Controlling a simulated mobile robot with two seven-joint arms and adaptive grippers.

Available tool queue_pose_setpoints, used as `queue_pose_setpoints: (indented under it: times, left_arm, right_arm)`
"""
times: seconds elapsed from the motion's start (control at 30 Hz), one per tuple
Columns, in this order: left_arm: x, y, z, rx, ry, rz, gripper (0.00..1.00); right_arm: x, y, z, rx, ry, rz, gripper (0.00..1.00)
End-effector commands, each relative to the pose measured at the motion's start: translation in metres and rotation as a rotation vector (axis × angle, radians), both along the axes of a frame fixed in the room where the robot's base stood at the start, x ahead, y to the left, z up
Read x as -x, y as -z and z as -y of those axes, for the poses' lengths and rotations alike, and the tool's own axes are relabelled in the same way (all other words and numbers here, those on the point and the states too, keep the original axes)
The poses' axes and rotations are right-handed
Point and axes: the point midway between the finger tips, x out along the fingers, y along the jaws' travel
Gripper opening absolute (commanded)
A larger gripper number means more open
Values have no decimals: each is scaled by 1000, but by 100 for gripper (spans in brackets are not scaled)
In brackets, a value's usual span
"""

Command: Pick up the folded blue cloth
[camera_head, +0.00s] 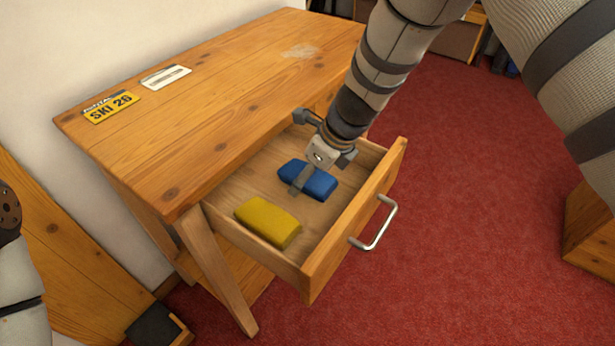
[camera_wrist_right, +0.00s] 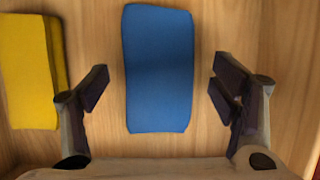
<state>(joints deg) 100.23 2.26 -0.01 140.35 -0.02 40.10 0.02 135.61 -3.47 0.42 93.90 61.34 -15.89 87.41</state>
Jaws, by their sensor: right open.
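The folded blue cloth (camera_head: 318,184) lies flat in the open drawer of the wooden table. My right gripper (camera_head: 300,178) is above it in the head view, with a finger crossing in front of the cloth. In the right wrist view the blue cloth (camera_wrist_right: 159,70) lies between the two spread fingers of the open right gripper (camera_wrist_right: 163,88), with bare drawer floor showing on both sides. I cannot tell how high the fingers are above the cloth. My left gripper is not in view; only part of the left arm shows at the left edge.
A folded yellow cloth (camera_head: 268,222) lies in the same drawer, nearer the camera; it is at left in the wrist view (camera_wrist_right: 28,70). The drawer front (camera_head: 350,226) has a metal handle (camera_head: 378,226). A yellow plate (camera_head: 111,107) and a white label (camera_head: 166,77) lie on the tabletop (camera_head: 215,95).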

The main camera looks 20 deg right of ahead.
Motion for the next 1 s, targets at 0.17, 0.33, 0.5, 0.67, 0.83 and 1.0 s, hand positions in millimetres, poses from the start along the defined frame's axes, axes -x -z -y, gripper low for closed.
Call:
queue_pose_setpoints:
  times: [0.17, 0.33, 0.5, 0.67, 0.83, 1.0]
  left_arm:
    - [-1, -1, 0, 0, 0, 3, 30]
    - [-1, -1, 0, 0, 0, 3, 30]
    - [-1, -1, 0, 0, 0, 3, 30]
    - [-1, -1, 0, 0, 0, 3, 30]
    - [-1, -1, 0, 0, 0, 4, 30]
    - [-7, -7, 0, 0, 0, 26, 30]
  right_arm:
    - [-1, -3, 0, 0, 0, 4, 73]
    - [0, -3, 0, 0, -1, 2, 35]
    - [0, -3, 0, 0, -1, 2, 33]
    - [0, -3, 0, 0, -1, 2, 33]
    - [2, -16, 1, -1, 1, 2, 33]
    - [25, -18, 21, -6, 7, 4, 33]
